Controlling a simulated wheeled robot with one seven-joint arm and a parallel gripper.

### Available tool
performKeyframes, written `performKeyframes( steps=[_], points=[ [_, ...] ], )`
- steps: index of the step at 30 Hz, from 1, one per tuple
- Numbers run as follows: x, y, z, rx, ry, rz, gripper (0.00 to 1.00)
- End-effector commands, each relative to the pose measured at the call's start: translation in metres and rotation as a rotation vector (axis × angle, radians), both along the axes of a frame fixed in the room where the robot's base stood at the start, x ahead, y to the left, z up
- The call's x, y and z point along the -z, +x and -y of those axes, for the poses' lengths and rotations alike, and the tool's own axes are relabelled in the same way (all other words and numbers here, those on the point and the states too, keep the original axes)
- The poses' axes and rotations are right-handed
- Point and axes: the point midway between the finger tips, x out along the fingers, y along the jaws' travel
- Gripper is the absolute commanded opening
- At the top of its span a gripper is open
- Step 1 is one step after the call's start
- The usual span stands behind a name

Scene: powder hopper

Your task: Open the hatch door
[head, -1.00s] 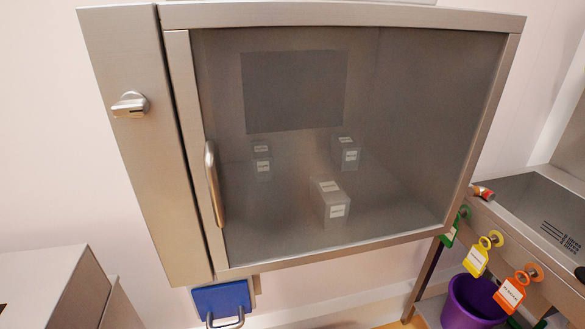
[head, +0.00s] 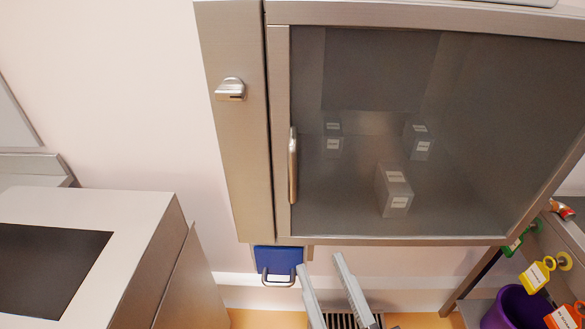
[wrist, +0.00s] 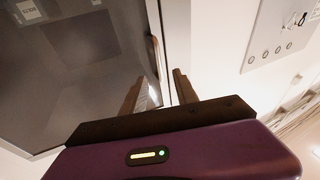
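A steel cabinet hatch has a large dark glass door (head: 390,240) with a vertical bar handle (head: 293,165) on its left edge. The door looks closed against its frame. My gripper (head: 320,260) is at the bottom of the head view, below and right of the handle, with its two fingers apart and nothing between them. In the wrist view the fingers (wrist: 160,76) point up toward the door edge. The handle (wrist: 154,55) shows just beyond the fingertips, apart from them as far as I can tell.
A steel knob (head: 230,89) is on the panel left of the door. A blue plate with a handle (head: 279,261) hangs below. Labelled grey boxes (head: 394,190) stand behind the glass. A steel machine (head: 160,225) is lower left; coloured tags (head: 537,274) and a purple bucket (head: 510,308) are right.

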Motion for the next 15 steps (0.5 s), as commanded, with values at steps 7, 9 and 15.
performKeyframes(
  steps=[7, 9, 15],
  points=[
    [-0.072, 0.041, -0.05, -0.005, 0.017, 0.007, 0.36],
    [-0.082, 0.05, -0.057, 0.012, 0.021, -0.012, 0.36],
    [-0.063, 0.069, -0.046, 0.105, 0.01, -0.142, 0.36]
  ],
)
